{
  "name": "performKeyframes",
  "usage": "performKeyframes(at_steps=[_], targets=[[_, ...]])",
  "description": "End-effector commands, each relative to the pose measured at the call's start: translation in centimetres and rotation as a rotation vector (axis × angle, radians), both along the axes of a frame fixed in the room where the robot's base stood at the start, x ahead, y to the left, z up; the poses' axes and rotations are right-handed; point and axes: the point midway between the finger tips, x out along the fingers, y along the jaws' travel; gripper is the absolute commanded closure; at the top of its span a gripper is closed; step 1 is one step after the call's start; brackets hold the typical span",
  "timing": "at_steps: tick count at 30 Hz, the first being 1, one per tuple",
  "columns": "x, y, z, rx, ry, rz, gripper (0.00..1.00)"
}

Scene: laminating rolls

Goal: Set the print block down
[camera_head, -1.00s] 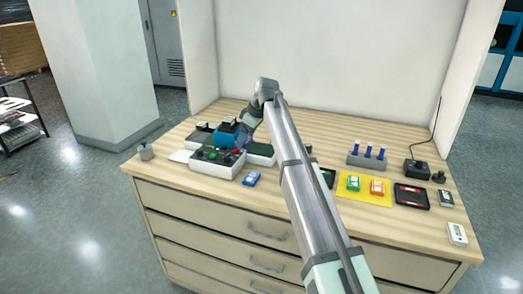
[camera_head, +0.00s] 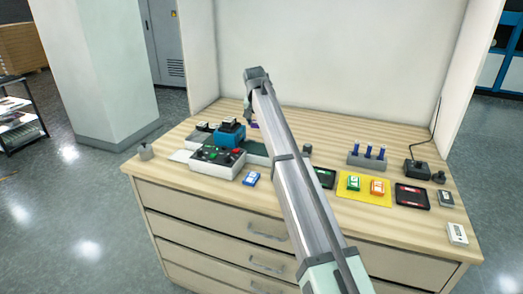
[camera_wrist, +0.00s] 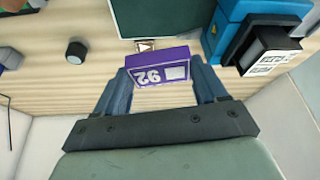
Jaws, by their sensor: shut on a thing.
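My gripper (camera_wrist: 162,88) is shut on a purple print block (camera_wrist: 160,68) with a white label reading 92, upside down in the wrist view. The block sits between the two blue-grey fingers. In the head view my arm hides most of the gripper, and only a small purple patch (camera_head: 254,125) shows beside it. In the wrist view the block's upper edge lies close to a dark green mat (camera_wrist: 155,18); I cannot tell whether it touches anything beneath. A small pale tile with a triangle mark (camera_wrist: 146,45) peeks out behind the block.
A blue machine with a black top (camera_head: 230,138) stands left of my arm, behind a control box with buttons (camera_head: 213,163). A blue block (camera_head: 251,179) lies in front. Right are a rack of blue-topped pegs (camera_head: 367,160) and a yellow mat (camera_head: 364,200). Bare wood lies behind the mat.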

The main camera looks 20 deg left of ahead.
Motion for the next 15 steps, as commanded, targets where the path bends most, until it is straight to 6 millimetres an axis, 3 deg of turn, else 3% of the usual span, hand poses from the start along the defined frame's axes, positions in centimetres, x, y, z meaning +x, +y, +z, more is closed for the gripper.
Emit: performKeyframes(at_steps=[9,15], targets=[[0.0,0.1,-0.2,0.001,0.001,-0.169,0.58],[-0.1,0.0,-2.4,-0.001,0.003,-0.177,0.58]])
